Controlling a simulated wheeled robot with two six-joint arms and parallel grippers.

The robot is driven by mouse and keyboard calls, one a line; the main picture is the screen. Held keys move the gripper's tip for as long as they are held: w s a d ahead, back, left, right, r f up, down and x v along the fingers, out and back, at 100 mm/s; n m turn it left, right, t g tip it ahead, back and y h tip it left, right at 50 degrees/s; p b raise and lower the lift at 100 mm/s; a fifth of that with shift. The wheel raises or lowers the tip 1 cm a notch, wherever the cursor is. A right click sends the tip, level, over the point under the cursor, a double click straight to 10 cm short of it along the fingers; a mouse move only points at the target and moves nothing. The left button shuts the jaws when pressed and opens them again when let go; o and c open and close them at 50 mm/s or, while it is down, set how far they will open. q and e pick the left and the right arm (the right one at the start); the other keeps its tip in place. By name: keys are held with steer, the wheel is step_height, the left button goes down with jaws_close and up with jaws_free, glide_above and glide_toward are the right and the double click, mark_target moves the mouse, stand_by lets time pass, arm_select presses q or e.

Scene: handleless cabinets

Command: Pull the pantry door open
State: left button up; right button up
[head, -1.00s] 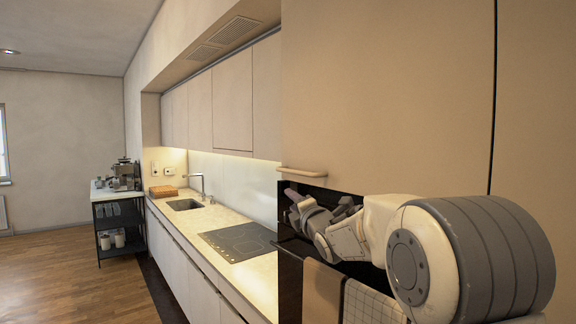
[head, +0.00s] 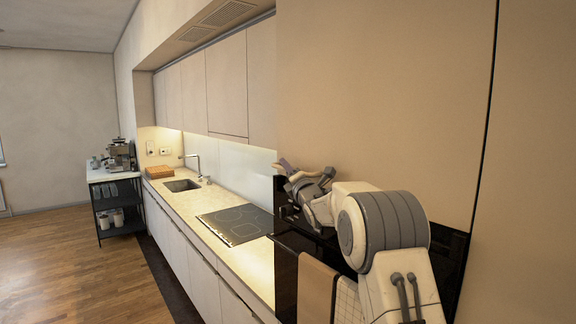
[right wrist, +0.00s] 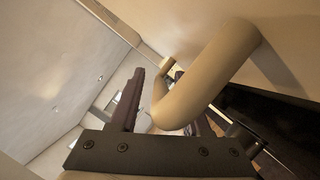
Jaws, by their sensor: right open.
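The large beige pantry door (head: 390,90) fills the right of the head view and looks closed. Its tan bar handle (right wrist: 215,72) is at the lower left of the door, partly hidden by my gripper in the head view. My right gripper (head: 292,172) is at the handle with its jaws open. In the right wrist view the handle's curved end lies across the open jaws (right wrist: 168,108), seemingly between the fingers. One finger is clear on the left; the other is mostly hidden behind the handle. I cannot tell whether either finger touches it. My left gripper is not in view.
The counter (head: 205,215) with sink and hob runs away to the left. The wooden floor (head: 80,265) at left is clear.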

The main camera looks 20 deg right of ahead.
jaws_close()
stand_by(1.4)
